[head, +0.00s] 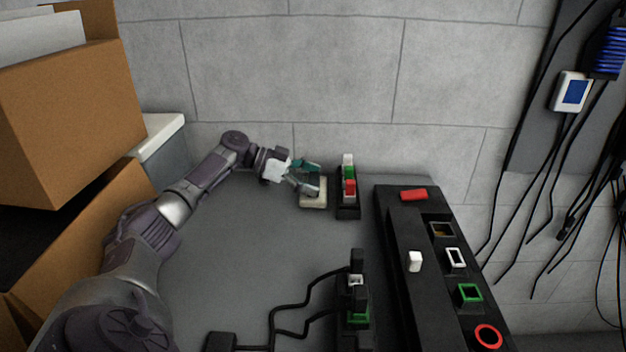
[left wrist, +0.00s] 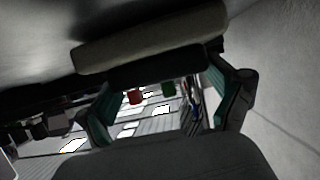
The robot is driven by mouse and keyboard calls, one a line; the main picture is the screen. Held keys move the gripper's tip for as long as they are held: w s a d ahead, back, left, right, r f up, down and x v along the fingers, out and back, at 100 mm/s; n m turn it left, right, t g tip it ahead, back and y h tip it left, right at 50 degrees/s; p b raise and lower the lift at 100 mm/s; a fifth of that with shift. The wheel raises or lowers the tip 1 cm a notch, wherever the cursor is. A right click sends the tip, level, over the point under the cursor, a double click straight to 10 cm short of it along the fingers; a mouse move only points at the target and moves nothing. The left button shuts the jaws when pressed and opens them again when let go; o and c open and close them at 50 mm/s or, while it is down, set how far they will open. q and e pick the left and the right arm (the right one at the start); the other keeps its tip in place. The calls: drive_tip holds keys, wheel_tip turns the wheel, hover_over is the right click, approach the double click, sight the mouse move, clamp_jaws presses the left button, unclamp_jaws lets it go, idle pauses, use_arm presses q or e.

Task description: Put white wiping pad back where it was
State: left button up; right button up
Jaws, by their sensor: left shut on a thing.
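The white wiping pad (head: 313,201) is at the back of the grey table, left of a small dark rack of coloured blocks. It lies flat on the table or just above it; I cannot tell which. My left gripper (head: 308,180) reaches it from the left and is shut on it. In the left wrist view the pad (left wrist: 150,37) spans the top, with a dark part (left wrist: 150,66) between the teal fingers of the gripper (left wrist: 170,88). The contact itself is partly hidden. My right gripper is not in view.
The dark rack (head: 348,190) with white, green and red blocks stands close right of the pad. A long black panel (head: 392,245) with coloured frames is further right. A black device (head: 356,300) with cables stands in front. Cardboard boxes (head: 75,110) are at left. The middle table is clear.

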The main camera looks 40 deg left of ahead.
sight(313, 180)
use_arm(q)
drive_tip(key=shift+f, duration=0.2)
drive_tip(key=o, duration=0.8)
wheel_tip(313, 180, up, 10)
drive_tip(key=shift+r, duration=0.1)
